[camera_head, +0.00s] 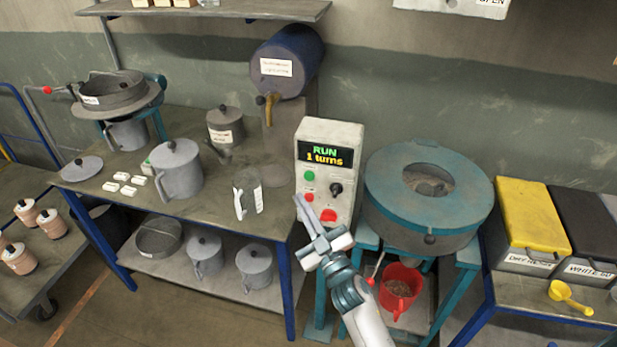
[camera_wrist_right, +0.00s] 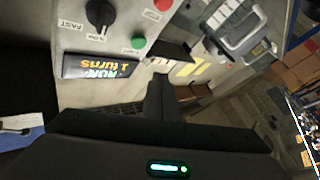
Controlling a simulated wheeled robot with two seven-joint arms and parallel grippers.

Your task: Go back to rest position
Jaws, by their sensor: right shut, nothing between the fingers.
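My right gripper (camera_head: 314,214) is in front of the lower left of the grey control box (camera_head: 330,133) in the head view. Its fingers are shut and empty. The box's screen reads "RUN 1 turns"; below it are a green button (camera_head: 309,176), a black knob (camera_head: 336,188) and red buttons. In the right wrist view, the box (camera_wrist_right: 85,14) fills the upper left, with its screen (camera_wrist_right: 100,68), knob (camera_wrist_right: 100,14) and green button (camera_wrist_right: 138,42) near the dark fingers. I cannot tell whether the gripper touches the box. My left gripper is not in view.
Right of the box stands a round teal machine (camera_head: 429,198) with a red bucket (camera_head: 399,286) below. Left is a workbench (camera_head: 112,185) with grey cans and a blue drum (camera_head: 290,58) with a tap. Yellow (camera_head: 530,215) and black bins stand at right.

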